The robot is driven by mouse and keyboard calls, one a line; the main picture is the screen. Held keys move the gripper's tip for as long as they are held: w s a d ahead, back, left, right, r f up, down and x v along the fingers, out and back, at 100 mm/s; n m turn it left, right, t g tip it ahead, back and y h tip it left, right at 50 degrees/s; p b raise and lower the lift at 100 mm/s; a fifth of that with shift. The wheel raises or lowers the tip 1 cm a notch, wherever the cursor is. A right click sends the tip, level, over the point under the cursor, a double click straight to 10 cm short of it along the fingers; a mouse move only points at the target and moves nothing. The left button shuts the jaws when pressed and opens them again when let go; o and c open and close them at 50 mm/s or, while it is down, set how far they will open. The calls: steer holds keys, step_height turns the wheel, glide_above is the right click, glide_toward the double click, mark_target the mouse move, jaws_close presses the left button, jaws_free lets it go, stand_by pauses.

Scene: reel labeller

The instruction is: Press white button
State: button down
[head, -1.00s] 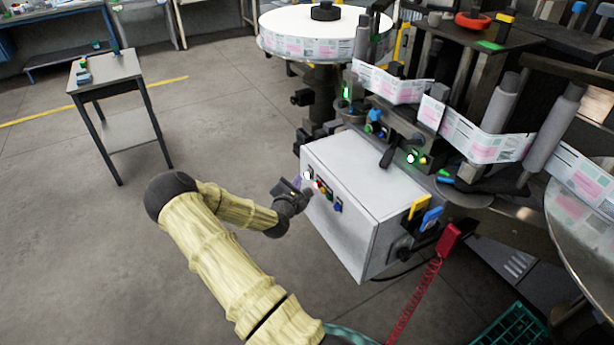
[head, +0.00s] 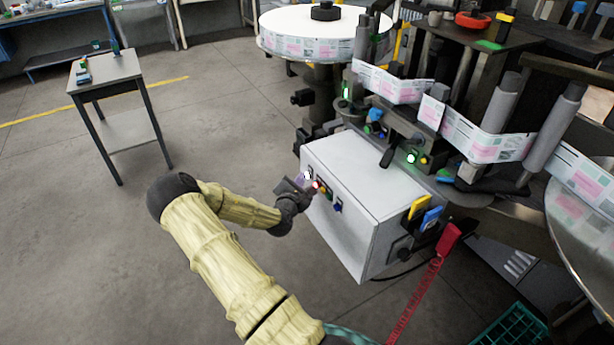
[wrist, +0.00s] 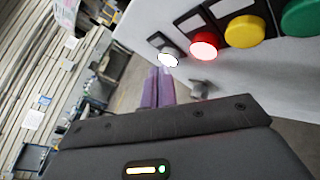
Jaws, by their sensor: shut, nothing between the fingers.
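The white button (head: 307,175) is on the left face of the grey control box (head: 362,180), at the far end of a row of coloured buttons. In the wrist view the white button (wrist: 168,60) looks bright, just beyond the purple fingertips. My gripper (head: 300,182) is shut and empty, close in front of the panel. In the wrist view its fingers (wrist: 160,72) point at the white button's lower edge. I cannot tell whether they touch it.
The red button (wrist: 204,46) looks lit and sits right beside the white one. The yellow button (wrist: 243,30) and green button (wrist: 300,17) follow. The labelling machine stands behind the box. A small table (head: 105,72) stands at the left, with open floor between.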

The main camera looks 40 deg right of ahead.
steer(key=shift+s+d, duration=0.1)
steer(key=shift+d, duration=0.3)
stand_by(0.3)
steer(key=shift+a, duration=0.85)
steer(key=shift+w+a, duration=0.1)
steer(key=shift+w, duration=0.1)
steer(key=shift+w+a+b, duration=0.15)
steer(key=shift+w+a, duration=0.05)
steer(key=shift+a, duration=0.6)
steer(key=shift+w+a+b, duration=0.1)
steer(key=shift+w+a, duration=0.05)
steer(key=shift+a, duration=0.6)
steer(key=shift+w+a+b, duration=0.15)
steer(key=shift+w+a, duration=0.05)
steer(key=shift+a, duration=0.6)
